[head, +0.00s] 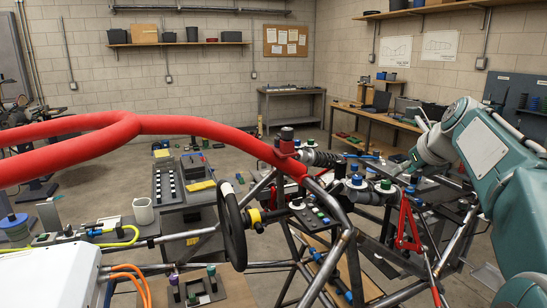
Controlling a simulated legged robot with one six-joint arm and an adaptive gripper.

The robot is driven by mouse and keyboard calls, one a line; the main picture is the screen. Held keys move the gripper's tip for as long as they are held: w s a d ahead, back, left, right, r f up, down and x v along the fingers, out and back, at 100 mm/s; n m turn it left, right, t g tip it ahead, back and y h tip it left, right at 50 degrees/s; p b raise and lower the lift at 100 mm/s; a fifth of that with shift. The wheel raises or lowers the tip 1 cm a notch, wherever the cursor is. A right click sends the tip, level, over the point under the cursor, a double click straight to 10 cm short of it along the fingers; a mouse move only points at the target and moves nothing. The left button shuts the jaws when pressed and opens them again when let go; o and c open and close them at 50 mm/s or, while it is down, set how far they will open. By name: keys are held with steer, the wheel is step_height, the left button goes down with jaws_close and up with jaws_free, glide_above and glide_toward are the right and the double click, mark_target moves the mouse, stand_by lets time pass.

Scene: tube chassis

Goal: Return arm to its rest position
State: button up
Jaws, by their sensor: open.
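My arm is teal and grey and enters from the right edge in the head view. It bends at a rounded joint and reaches left over the right part of the tube chassis (341,243). My gripper (408,160) is at its left end, small and partly merged with the parts behind it. It is open, and I see nothing held in it. It appears above or beside a red bracket (408,226) and several round-capped parts; the exact gap cannot be told.
A red padded tube (135,127) crosses the left and middle. A black steering wheel (231,226) stands in front of a grey cart (186,200). A workbench (378,118) and a shelf (182,44) line the walls. Open floor shows at the back middle.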

steer(key=s+a+f+n+g, duration=0.1)
steer(key=s+a+f+n, duration=0.2)
steer(key=s+a+n, duration=0.35)
steer(key=s+a+f+n+g, duration=0.1)
steer(key=s+a+f+n, duration=0.25)
steer(key=s+n, duration=0.55)
steer(key=s+a+f+n, duration=0.2)
steer(key=s+f+n, duration=0.4)
steer(key=s+n, duration=0.2)
steer(key=s+a+f+n+g+h, duration=0.1)
steer(key=s+a+f+n, duration=0.1)
steer(key=s+f+n, duration=0.4)
steer(key=s+n, duration=0.2)
steer(key=n, duration=0.1)
steer(key=shift+s+a+h, duration=0.3)
steer(key=shift+o, duration=0.6)
steer(key=shift+d, duration=0.15)
